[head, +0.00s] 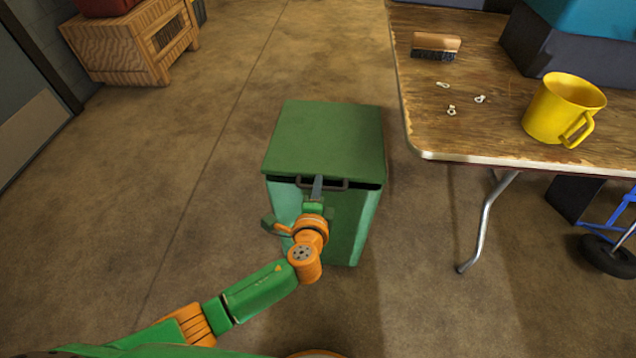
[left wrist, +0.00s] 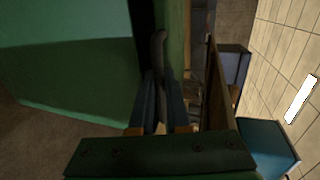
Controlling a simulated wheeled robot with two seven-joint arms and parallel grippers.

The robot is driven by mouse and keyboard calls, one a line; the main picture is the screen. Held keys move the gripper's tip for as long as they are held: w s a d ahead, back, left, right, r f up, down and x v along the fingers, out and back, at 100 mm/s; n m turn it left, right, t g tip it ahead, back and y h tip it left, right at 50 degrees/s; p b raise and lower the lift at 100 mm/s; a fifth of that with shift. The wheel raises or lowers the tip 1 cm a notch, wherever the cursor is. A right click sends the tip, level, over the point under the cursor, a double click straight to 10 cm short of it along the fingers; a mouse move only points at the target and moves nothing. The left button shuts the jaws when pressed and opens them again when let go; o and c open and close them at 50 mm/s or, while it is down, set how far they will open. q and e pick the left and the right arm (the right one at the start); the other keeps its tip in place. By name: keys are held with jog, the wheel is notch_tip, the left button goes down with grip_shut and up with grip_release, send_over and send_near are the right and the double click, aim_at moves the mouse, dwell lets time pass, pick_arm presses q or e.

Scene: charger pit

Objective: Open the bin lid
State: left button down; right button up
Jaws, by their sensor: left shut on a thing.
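The green bin (head: 350,225) stands on the floor left of the table. Its flat green lid (head: 327,135) lies over the top, with a dark gap showing under its front edge. A dark bar handle (head: 340,185) sits at the lid's front edge. My left gripper (head: 317,186) reaches the handle from the front and is shut on it. In the left wrist view, the fingers (left wrist: 159,95) close around the handle (left wrist: 158,50). The fingers hide part of the handle. My right gripper is in neither view.
A wooden table (head: 480,130) stands at the right, close to the bin, holding a yellow mug (head: 560,108), a brush (head: 436,46) and small pale pieces. A wooden crate (head: 130,45) is at the far left. The floor left of the bin is clear.

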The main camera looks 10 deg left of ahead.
pick_arm(q)
jog(key=shift+g, duration=0.6)
jog(key=r+p, duration=0.1)
jog(key=r, duration=0.1)
jog(key=r+p, duration=0.1)
jog(key=p, duration=0.1)
jog(key=r+p, duration=0.2)
jog(key=shift+w+r, duration=0.35)
jog(key=w+r+p, duration=0.6)
jog(key=r+p, duration=0.4)
jog(key=r, duration=0.2)
jog(key=shift+w+g, duration=0.15)
jog(key=shift+g, duration=0.15)
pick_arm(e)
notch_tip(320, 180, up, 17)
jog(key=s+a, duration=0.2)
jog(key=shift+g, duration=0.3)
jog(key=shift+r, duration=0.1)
pick_arm(q)
jog(key=c, duration=0.9)
grip_release()
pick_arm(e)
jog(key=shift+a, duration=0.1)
